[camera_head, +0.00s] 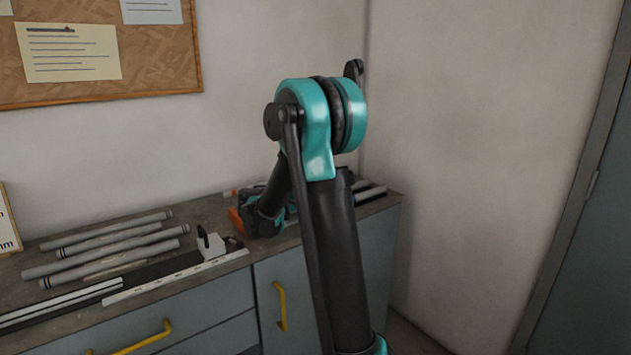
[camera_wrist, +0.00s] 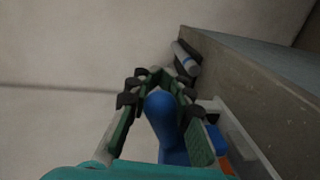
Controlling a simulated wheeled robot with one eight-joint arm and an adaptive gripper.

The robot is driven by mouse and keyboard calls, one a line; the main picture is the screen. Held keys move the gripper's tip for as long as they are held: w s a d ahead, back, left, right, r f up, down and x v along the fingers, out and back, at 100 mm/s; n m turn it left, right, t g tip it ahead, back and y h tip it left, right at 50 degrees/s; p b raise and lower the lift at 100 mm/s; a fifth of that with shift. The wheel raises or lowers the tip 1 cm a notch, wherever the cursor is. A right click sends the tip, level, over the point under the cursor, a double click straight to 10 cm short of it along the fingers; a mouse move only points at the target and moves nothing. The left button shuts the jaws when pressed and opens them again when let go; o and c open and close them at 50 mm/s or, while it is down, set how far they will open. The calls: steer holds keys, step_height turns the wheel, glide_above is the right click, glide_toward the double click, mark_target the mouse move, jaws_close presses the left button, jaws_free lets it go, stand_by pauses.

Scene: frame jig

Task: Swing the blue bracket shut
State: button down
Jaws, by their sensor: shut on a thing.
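A rounded blue part (camera_wrist: 162,118), which I take to be the blue bracket or its handle, shows between the fingers of my gripper (camera_wrist: 160,82) in the wrist view. The fingers lie on both sides of it and my gripper is shut on it. The lower end of the blue part is cut off by my gripper body. In the head view my arm reaches down to the worktop, and the fingers and the bracket are hidden there. How far the bracket is swung cannot be told.
An orange part (camera_head: 237,220) sits beside my wrist on the worktop (camera_head: 215,214). Several grey tubes (camera_head: 110,246) lie to the left, with a white block (camera_head: 212,245) on a rail nearby. A wall stands close behind. Yellow handles (camera_head: 281,306) stick out from the cabinet front.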

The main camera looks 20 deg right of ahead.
steer(key=shift+s+d+f+m, duration=0.1)
steer(key=shift+s+f+m, duration=0.2)
steer(key=shift+f, duration=0.25)
steer(key=shift+s+d+f+m, duration=0.15)
steer(key=shift+f+m, duration=0.15)
steer(key=shift+f, duration=0.2)
steer(key=shift+a, duration=0.1)
steer(key=c, duration=1.3)
jaws_free()
steer(key=shift+c, duration=0.2)
steer(key=shift+a, duration=0.15)
steer(key=v, duration=1.1)
steer(key=shift+s+a, duration=0.25)
steer(key=shift+a, duration=0.05)
